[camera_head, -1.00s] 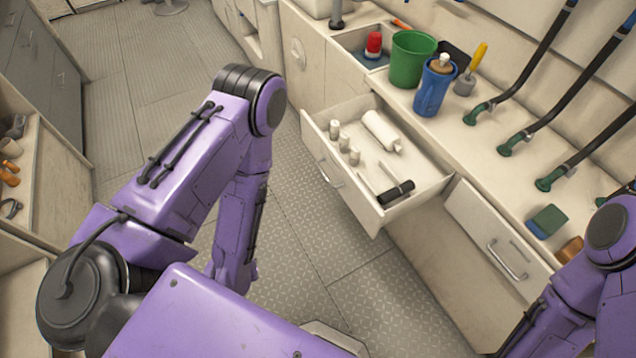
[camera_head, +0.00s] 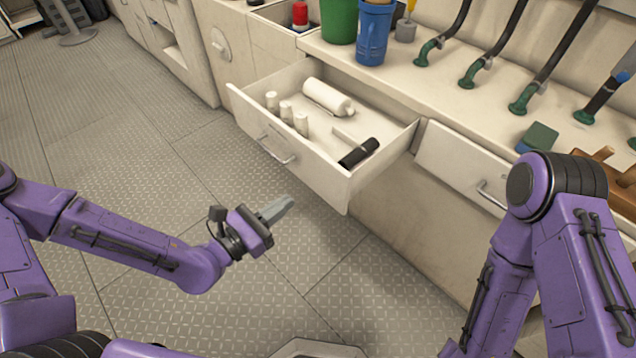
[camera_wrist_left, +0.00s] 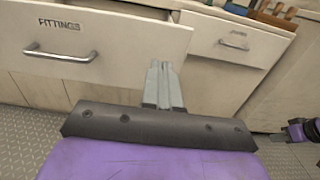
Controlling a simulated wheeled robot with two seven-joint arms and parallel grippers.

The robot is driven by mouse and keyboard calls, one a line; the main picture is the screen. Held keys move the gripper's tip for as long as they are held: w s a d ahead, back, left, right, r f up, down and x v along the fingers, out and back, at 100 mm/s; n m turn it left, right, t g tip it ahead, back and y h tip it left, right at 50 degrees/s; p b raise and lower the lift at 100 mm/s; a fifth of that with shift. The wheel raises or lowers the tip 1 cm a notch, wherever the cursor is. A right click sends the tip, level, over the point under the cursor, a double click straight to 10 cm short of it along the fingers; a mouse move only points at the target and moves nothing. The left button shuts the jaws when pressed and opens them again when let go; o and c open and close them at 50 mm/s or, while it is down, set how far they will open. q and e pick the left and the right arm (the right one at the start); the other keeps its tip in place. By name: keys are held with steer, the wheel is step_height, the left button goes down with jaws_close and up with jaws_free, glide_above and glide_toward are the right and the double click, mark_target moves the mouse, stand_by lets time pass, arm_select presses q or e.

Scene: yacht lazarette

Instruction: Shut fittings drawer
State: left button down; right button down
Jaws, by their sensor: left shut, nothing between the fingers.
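The fittings drawer (camera_head: 290,158) stands pulled out from the cream counter in the head view. Inside it lie a white bottle, several small white pieces and a black-handled tool. In the left wrist view its front (camera_wrist_left: 110,38) carries the word FITTINGS and a metal bar handle (camera_wrist_left: 62,54). My left gripper (camera_head: 288,203) is shut and empty, in front of the drawer and below its handle (camera_head: 275,150) in the picture, apart from it. In the wrist view its fingertips (camera_wrist_left: 160,66) point at the drawer front's lower right part.
Another drawer (camera_head: 462,165) to the right is shut. On the counter are a green bucket (camera_head: 339,20), a blue jug (camera_head: 373,38), hoses with green ends and a green-blue sponge (camera_head: 538,137). The grey tread-plate floor (camera_head: 130,130) before the drawer is clear.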

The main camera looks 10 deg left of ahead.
mark_target(329, 171)
arm_select(q)
steer(key=x, duration=1)
steer(key=shift+w+d+f, duration=0.1)
steer(key=shift+w+d, duration=0.15)
steer(key=shift+w, duration=0.1)
steer(key=shift+w+d, duration=0.1)
